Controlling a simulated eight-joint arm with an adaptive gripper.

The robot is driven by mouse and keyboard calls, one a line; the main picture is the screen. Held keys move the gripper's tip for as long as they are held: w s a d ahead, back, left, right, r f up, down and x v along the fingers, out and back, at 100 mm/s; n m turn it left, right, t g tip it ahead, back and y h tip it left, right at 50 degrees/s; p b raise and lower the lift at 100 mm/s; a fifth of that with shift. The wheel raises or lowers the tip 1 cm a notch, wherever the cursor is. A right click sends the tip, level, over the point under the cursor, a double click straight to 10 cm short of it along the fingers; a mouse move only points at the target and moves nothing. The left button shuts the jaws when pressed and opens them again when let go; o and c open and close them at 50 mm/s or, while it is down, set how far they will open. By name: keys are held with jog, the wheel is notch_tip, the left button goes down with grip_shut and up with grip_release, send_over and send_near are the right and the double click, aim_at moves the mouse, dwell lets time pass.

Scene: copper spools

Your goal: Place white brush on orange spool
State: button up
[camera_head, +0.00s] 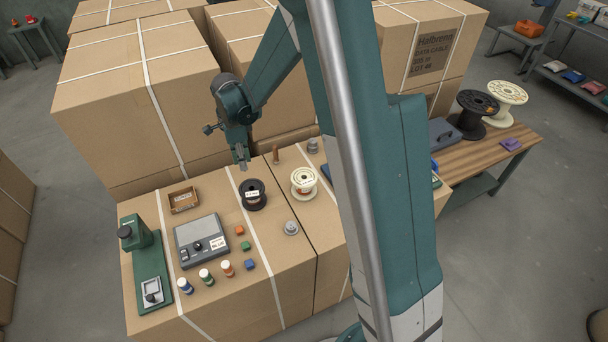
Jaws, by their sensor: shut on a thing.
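My gripper (242,160) hangs from the arm over the back of the carton top, above and slightly left of a black spool (254,204). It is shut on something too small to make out. I cannot pick out a white brush. No spool looks plainly orange. A white-flanged spool (304,178) with a reddish-brown winding low on it stands right of the black spool, apart from my gripper. Both spools stand upright on the carton top.
Near the spools are a brown upright piece (276,155), a grey knobbed weight (291,228), a grey scale (202,240), a small brown box (184,200) and a green press (147,258).

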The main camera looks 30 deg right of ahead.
jog(key=s+d+r+p, duration=0.2)
jog(key=s+d, duration=0.2)
jog(key=d, duration=0.6)
jog(key=s+d+r+p, duration=0.2)
jog(key=s+d, duration=0.1)
jog(key=d, duration=0.7)
jog(key=shift+s+d, duration=0.25)
jog(key=shift+s, duration=0.15)
jog(key=shift+f, duration=0.2)
send_over(304, 177)
jog(key=shift+f, duration=2.8)
jog(key=shift+f, duration=0.1)
jog(key=shift+f, duration=2)
jog(key=shift+f, duration=0.15)
